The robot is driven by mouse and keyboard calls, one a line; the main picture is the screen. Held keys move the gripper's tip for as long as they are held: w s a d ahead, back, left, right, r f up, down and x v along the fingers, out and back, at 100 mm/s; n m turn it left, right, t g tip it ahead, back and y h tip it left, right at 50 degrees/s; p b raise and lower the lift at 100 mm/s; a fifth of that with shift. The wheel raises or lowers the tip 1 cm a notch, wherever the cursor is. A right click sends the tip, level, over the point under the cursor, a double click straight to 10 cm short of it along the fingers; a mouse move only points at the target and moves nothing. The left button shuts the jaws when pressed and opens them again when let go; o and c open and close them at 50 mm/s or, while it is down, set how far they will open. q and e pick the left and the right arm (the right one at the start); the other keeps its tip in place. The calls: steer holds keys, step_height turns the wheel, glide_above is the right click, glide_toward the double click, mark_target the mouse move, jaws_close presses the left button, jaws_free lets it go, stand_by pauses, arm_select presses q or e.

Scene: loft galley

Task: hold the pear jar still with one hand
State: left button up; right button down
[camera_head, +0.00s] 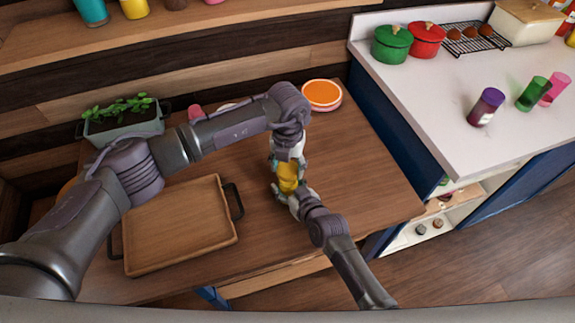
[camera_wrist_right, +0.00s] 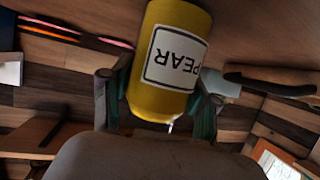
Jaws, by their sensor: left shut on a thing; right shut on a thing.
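The yellow pear jar (camera_head: 288,175) stands on the wooden table between my two grippers. In the right wrist view the jar (camera_wrist_right: 190,25) shows its white PEAR label upside down. My right gripper (camera_head: 287,192) comes from the lower right and is shut on the jar's body; its fingers (camera_wrist_right: 158,110) lie on both sides of the jar. My left gripper (camera_head: 288,158) comes down from above and is shut at the jar's top. Its fingers hide the top, so I cannot tell whether it grips a lid there.
A wooden tray (camera_head: 180,262) with dark handles lies left of the jar. An orange-topped round container (camera_head: 322,95) and a planter (camera_head: 124,127) stand at the back. The table right of the jar is clear.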

mark_target(288, 188)
arm_select(q)
steer(key=shift+f, duration=0.4)
steer(key=shift+f, duration=0.1)
steer(key=shift+f, duration=0.8)
steer(key=shift+f, duration=0.55)
stand_by(0.3)
steer(key=m, duration=0.6)
steer(key=shift+m, duration=0.4)
steer(key=m, duration=0.4)
steer(key=shift+m, duration=0.4)
steer(key=m, duration=0.5)
steer(key=shift+w, duration=0.1)
steer(key=m, duration=0.4)
steer(key=shift+f+m, duration=0.1)
steer(key=shift+m, duration=0.2)
steer(key=o, duration=0.8)
